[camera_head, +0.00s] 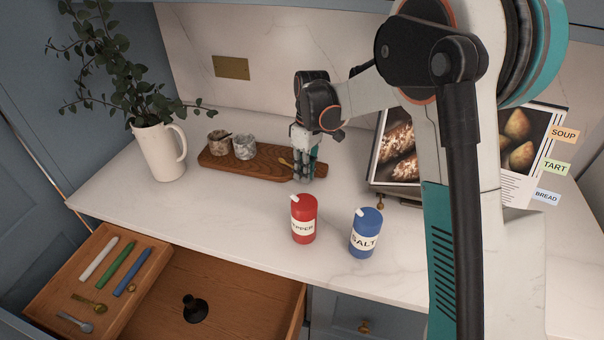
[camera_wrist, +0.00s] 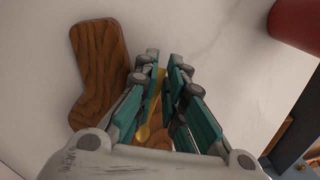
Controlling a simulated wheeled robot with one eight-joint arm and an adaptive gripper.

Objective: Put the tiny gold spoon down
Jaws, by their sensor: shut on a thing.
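My gripper (camera_head: 304,178) points down over the right part of a wooden board (camera_head: 219,160) on the marble counter. It is shut on the tiny gold spoon (camera_head: 285,162), whose bowl end shows just left of the fingers. In the wrist view the spoon (camera_wrist: 143,132) shows as gold between the teal fingers (camera_wrist: 163,75), which hide much of it. The board (camera_wrist: 98,60) lies beneath and left of the fingers there. I cannot tell whether the spoon touches the board.
Two small stone cups (camera_head: 219,141) (camera_head: 244,146) stand on the board. A red pepper shaker (camera_head: 304,222) and blue salt shaker (camera_head: 364,240) stand in front. A cookbook (camera_head: 395,150) is at right, a plant jug (camera_head: 158,153) at left.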

